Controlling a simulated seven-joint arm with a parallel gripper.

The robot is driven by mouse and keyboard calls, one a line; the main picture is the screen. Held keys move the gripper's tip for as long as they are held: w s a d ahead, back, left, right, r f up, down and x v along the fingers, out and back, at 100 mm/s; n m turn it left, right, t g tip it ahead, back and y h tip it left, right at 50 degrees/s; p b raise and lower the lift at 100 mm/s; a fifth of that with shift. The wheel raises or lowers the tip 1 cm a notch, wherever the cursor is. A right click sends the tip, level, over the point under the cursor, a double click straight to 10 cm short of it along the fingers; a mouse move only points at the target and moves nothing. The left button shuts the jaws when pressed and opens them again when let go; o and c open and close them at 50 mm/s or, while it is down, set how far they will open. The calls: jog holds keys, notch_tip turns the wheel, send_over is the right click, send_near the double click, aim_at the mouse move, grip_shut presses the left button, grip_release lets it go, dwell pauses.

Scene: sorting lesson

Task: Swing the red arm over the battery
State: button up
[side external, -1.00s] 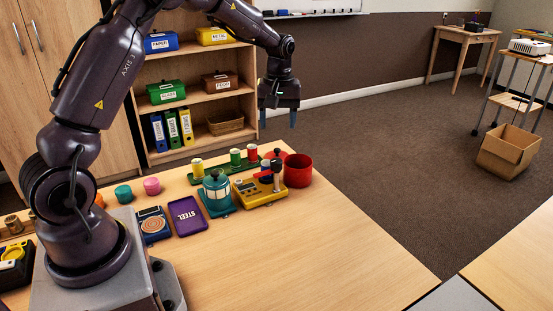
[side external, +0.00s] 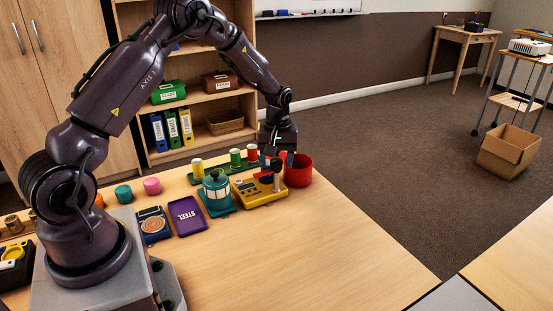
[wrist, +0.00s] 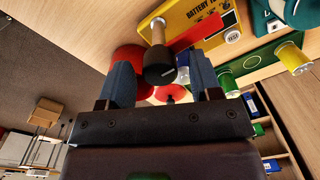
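The yellow battery tester (side external: 258,192) stands near the table's far edge. Its red arm (wrist: 196,34) lies across the tester in the wrist view, next to a black-capped post (wrist: 160,62). A blue and white piece, probably the battery (wrist: 183,68), shows beside the black cap, partly hidden by my finger. My gripper (side external: 277,157) is low over the far side of the tester, pointing down. In the wrist view, my gripper's fingers (wrist: 163,84) are apart, with the black cap showing between them. Nothing is held. I cannot tell whether a finger touches the post.
A red round bin (side external: 299,172) stands close to the right of the tester. A teal lantern-like device (side external: 216,191) is to its left. A green rack with colored spools (side external: 235,158) is behind. A purple STEEL tray (side external: 186,216) lies further left. The front table is clear.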

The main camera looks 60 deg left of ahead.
jog(key=c, duration=0.8)
jog(key=shift+m, duration=0.3)
jog(key=m, duration=0.3)
jog(key=shift+m, duration=0.4)
jog(key=m, duration=0.9)
jog(key=shift+d, duration=0.1)
jog(key=shift+m, duration=2.2)
